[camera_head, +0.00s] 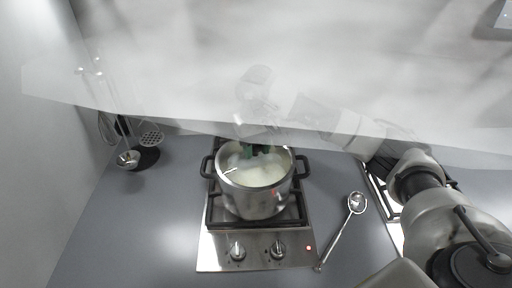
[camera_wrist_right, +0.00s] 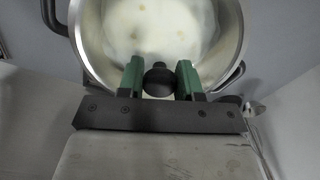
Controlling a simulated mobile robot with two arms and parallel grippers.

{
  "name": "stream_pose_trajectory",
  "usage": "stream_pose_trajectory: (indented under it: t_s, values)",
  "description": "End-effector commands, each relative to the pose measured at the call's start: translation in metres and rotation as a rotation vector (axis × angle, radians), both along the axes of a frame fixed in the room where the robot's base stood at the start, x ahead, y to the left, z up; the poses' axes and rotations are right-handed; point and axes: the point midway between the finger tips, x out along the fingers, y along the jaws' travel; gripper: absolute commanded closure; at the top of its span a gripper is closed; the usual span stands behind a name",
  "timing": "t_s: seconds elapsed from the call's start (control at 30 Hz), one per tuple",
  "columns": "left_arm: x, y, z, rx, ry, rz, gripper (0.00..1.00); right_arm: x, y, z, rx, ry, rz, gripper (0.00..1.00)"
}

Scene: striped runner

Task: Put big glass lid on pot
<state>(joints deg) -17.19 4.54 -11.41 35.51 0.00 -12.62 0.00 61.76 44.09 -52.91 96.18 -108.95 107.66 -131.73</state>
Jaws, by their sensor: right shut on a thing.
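A steel pot (camera_head: 257,200) with two dark handles stands on the stove, with pale white contents inside. It also shows in the right wrist view (camera_wrist_right: 88,35). My right gripper (camera_head: 259,150) is over the back of the pot in the head view, with its arm partly veiled. In the right wrist view, its green fingers (camera_wrist_right: 160,80) are shut on the black knob (camera_wrist_right: 158,77) of the big glass lid. The clear glass hardly shows against the pot, so I cannot tell whether its rim touches the pot. My left gripper is out of view.
The stove (camera_head: 220,250) has two front knobs and a red light. A ladle (camera_head: 340,235) lies on the grey counter to its right. A see-through pale hood (camera_head: 190,95) covers the upper area.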

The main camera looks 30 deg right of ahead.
Motion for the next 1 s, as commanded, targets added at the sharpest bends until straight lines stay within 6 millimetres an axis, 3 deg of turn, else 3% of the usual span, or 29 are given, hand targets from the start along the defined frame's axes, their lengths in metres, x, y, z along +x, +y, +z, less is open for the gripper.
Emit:
stream_pose_trajectory:
  t_s: [0.33, 0.37, 0.5, 0.73, 0.9, 1.0]
  values:
    - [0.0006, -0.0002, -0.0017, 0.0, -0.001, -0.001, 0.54, 0.0004, -0.0002, -0.0001, 0.0, -0.001, -0.001, 1.0]
    - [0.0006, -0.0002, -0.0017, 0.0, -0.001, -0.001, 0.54, 0.0004, -0.0002, -0.0001, 0.0, -0.001, -0.001, 0.61]
    - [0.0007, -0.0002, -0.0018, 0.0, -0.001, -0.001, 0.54, 0.0004, -0.0002, -0.0003, 0.0, -0.001, -0.001, 0.39]
    - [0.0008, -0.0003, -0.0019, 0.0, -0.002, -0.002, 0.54, 0.0, -0.0002, -0.0014, -0.001, 0.001, 0.0, 0.34]
    - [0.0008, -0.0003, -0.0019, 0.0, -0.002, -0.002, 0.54, 0.0001, -0.0002, -0.0013, -0.001, 0.001, 0.0, 0.1]
    - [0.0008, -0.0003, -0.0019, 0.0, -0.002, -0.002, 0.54, 0.0001, -0.0001, -0.0011, 0.0, 0.0, 0.0, 0.1]
